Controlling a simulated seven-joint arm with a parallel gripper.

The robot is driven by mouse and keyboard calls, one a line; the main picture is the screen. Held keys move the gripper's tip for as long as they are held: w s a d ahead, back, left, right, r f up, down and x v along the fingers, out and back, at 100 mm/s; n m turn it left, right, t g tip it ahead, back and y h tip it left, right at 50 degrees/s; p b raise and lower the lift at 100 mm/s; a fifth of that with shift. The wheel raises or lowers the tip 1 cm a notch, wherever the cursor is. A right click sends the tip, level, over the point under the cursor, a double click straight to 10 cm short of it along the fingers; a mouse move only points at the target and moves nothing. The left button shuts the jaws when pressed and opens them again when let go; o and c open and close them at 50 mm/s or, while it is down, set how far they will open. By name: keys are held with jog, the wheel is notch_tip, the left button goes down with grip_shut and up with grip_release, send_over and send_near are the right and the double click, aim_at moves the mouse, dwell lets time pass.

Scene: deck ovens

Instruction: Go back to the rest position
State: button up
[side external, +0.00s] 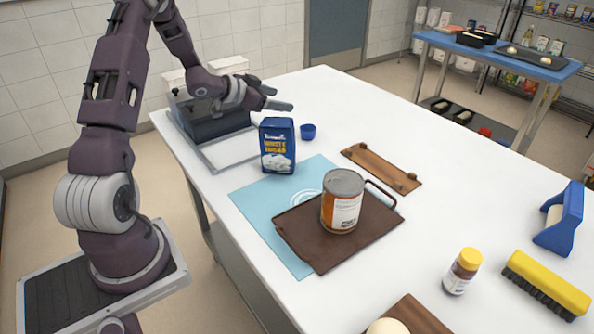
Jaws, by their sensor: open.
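My gripper (279,97) is open and empty. It is over the far left part of the white table (480,200), above and behind the blue box of white sugar (277,146). The sugar box stands upright at the far edge of a light blue mat (262,204). A large tin can (342,200) stands upright on a dark brown tray (297,232), which lies partly on the mat.
A dark machine (212,122) with a metal tray stands at the table's far left. A small blue cup (308,131), wooden board (381,167), bottle (461,271), yellow brush (546,284) and blue scraper-like tool (563,222) are spread about. The table's right middle is clear.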

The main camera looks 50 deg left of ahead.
jog(key=s+d+r+n+g+y, duration=0.1)
jog(key=s+d+r+y, duration=0.15)
jog(key=d+r, duration=0.5)
jog(key=s+d+r+n+g+y, duration=0.1)
jog(key=s+d+r+g+y, duration=0.1)
jog(key=s+d+r, duration=0.35)
jog(key=s+d+g+h, duration=0.2)
jog(key=s+d, duration=0.7)
jog(key=s, duration=0.3)
jog(key=s+d+g+h, duration=0.2)
jog(key=s+d+h, duration=0.1)
jog(key=s+d, duration=0.7)
jog(key=shift+s+d+f, duration=0.2)
jog(key=shift+s, duration=1)
